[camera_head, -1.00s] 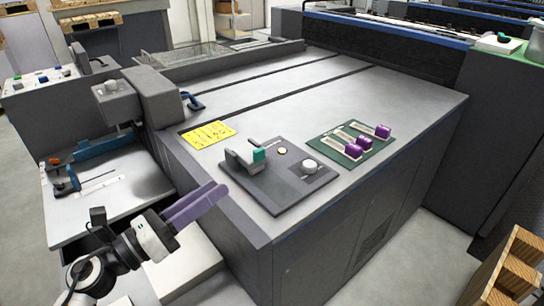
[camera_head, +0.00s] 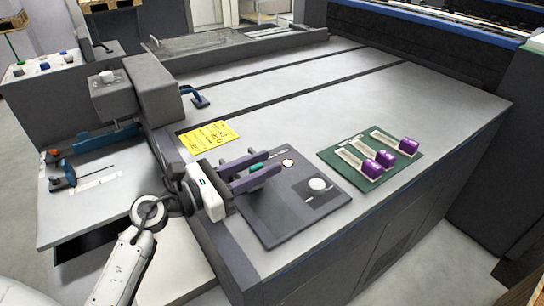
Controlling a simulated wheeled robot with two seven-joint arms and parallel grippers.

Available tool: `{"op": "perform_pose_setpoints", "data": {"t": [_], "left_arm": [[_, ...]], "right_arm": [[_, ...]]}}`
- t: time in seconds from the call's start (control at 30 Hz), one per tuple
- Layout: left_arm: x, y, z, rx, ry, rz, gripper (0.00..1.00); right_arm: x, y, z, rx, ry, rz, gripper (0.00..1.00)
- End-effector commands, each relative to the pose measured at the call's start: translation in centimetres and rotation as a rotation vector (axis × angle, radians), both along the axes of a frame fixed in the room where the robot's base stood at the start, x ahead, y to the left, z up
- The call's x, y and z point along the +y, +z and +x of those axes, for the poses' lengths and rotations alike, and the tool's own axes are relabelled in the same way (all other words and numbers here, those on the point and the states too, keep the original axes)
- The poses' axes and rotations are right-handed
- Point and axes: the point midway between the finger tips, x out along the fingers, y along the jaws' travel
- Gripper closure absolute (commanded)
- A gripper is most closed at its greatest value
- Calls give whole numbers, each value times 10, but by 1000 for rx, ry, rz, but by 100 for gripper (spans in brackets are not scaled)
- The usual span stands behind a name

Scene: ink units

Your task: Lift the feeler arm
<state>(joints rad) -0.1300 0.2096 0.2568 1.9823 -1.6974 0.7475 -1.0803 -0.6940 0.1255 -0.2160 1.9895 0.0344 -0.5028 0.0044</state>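A dark grey control plate (camera_head: 285,222) lies on the near-left part of the machine's top. On it is a grey lever with a green end (camera_head: 257,167), which looks like the feeler arm; most of its body is hidden behind my gripper. My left gripper (camera_head: 268,162) comes in from the left, its two purple fingers apart and reaching over the plate. The green end shows between the fingers; I cannot tell whether they touch it. My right gripper is not in view.
A white round knob (camera_head: 317,184) sits on the plate to the right. Farther right is a green panel (camera_head: 372,183) with purple sliders (camera_head: 385,158). A yellow label (camera_head: 209,137) lies behind my gripper. A grey block unit (camera_head: 153,88) stands at left. The top behind is clear.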

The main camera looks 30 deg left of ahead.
Motion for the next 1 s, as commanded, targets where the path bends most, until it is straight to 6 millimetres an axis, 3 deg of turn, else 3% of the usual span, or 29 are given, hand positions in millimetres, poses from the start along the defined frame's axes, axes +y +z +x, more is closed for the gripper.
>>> {"op": "perform_pose_setpoints", "data": {"t": [0.2, 0.53, 0.7, 1.0], "left_arm": [[-12, 0, 20, 0, 0, -2, 70], [-13, 0, 23, 1, 0, -1, 70], [-13, 0, 22, 1, 0, -1, 99], [-14, 0, 23, 2, -2, -3, 100]], "right_arm": [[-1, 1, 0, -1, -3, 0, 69], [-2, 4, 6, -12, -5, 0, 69], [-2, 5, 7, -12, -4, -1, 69], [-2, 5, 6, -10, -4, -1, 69]]}}
